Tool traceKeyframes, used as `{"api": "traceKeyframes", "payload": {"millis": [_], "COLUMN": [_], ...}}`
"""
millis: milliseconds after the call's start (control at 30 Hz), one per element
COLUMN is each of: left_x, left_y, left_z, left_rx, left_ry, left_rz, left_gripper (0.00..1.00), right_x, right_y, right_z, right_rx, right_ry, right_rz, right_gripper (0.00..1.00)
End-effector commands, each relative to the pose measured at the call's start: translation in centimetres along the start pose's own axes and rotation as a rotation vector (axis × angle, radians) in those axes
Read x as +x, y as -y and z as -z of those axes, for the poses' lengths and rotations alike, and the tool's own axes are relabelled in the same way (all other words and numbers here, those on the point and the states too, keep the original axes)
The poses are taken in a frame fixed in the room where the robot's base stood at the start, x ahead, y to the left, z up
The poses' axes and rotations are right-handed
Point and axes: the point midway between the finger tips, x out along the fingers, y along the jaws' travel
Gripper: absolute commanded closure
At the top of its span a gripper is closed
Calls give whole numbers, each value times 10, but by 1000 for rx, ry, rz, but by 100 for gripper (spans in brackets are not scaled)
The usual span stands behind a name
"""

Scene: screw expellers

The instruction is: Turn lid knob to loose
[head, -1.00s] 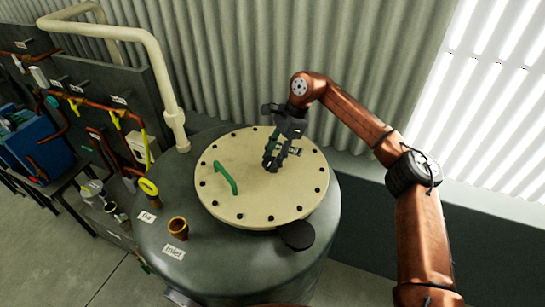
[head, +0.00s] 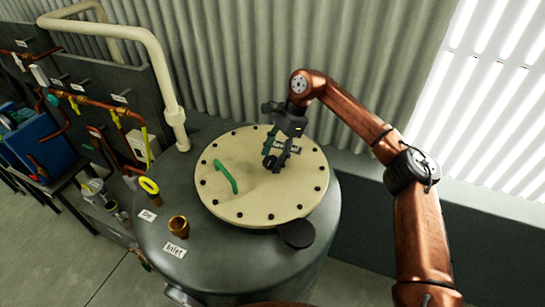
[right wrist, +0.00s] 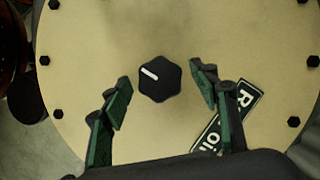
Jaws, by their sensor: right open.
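The lid (head: 225,205) is a cream round plate with dark bolts around its rim, on top of a grey tank. The lid knob (right wrist: 160,82) is black and six-sided, with a white pointer mark toward its upper left in the right wrist view. My right gripper (head: 272,161) hangs over the lid, pointing down. Its two green-padded fingers (right wrist: 161,72) are open, one on each side of the knob, with a visible gap to it on both sides. In the head view the gripper hides the knob. My left gripper is not in view.
A green handle (head: 228,177) rises from the lid's left part. A black-and-white label (right wrist: 228,115) lies beside the right finger. A brass inlet pipe (head: 178,227) and a yellow-ringed fitting (head: 149,187) stand on the tank. A cream pipe (head: 165,90) rises behind.

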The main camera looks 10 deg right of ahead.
Motion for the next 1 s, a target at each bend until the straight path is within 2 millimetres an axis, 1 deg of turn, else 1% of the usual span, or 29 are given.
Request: {"api": "traceKeyframes", "payload": {"millis": [167, 267, 367, 700, 833, 1000], "left_x": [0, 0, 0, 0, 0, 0], "left_y": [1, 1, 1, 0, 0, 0], "left_z": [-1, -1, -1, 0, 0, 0], "left_rx": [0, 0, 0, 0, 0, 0], "left_ry": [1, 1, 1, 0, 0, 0], "left_rz": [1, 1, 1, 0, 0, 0], "left_gripper": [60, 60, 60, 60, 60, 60], "right_x": [0, -6, -21, -90, -108, -119], "right_y": [0, 0, 0, 1, 1, 0], "right_z": [0, 0, 0, 0, 0, 0], "right_rx": [1, 1, 2, 1, 2, 0], "right_ry": [0, 0, -1, 0, 0, 0], "right_rz": [0, 1, 2, 3, 2, 0], "right_gripper": [45, 45, 45, 45, 45, 45]}}
